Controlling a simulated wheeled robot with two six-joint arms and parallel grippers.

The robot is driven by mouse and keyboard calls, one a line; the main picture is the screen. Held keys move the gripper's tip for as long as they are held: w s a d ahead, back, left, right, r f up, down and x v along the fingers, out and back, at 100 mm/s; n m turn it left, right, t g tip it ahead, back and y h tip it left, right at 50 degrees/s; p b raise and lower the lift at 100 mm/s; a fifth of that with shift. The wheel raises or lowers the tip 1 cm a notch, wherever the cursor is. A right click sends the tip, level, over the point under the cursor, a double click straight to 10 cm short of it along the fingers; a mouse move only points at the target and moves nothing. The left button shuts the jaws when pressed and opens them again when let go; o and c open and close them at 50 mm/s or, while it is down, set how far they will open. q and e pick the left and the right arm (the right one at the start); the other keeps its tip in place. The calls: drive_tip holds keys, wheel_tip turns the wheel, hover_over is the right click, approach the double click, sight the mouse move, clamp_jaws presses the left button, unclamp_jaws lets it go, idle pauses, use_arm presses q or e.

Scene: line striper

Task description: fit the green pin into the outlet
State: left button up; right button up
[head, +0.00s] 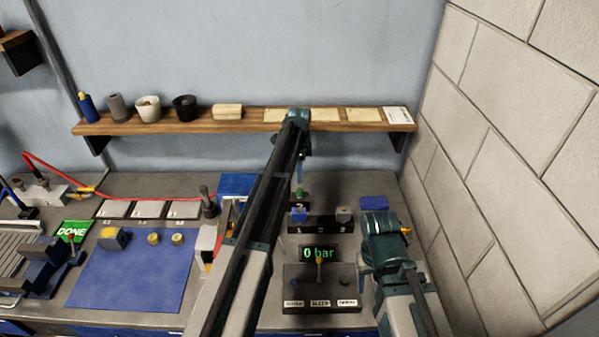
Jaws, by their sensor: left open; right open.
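A small green piece (299,192), which looks like the green pin, stands upright on a dark block behind the numbered rack (320,226). My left gripper (299,172) points down just above and behind it in the picture. I cannot tell whether they touch. The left gripper is open, with its fingers seen edge-on. My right gripper (384,236) is open at the right of the rack, away from the green piece. Its fingertips are mostly hidden by its own body. I cannot clearly make out the outlet.
A panel (320,280) with a lever and a "0 bar" display (319,253) stands in front of the rack. A blue block (373,203) lies beside the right gripper. A blue mat (135,275) is at left. A shelf (240,126) and tiled wall (510,130) bound the space.

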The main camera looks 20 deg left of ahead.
sight(299, 190)
use_arm(q)
wheel_tip(299, 190, down, 8)
drive_tip(key=b, duration=0.7)
drive_tip(key=shift+r, duration=0.1)
clamp_jaws()
idle(0.3)
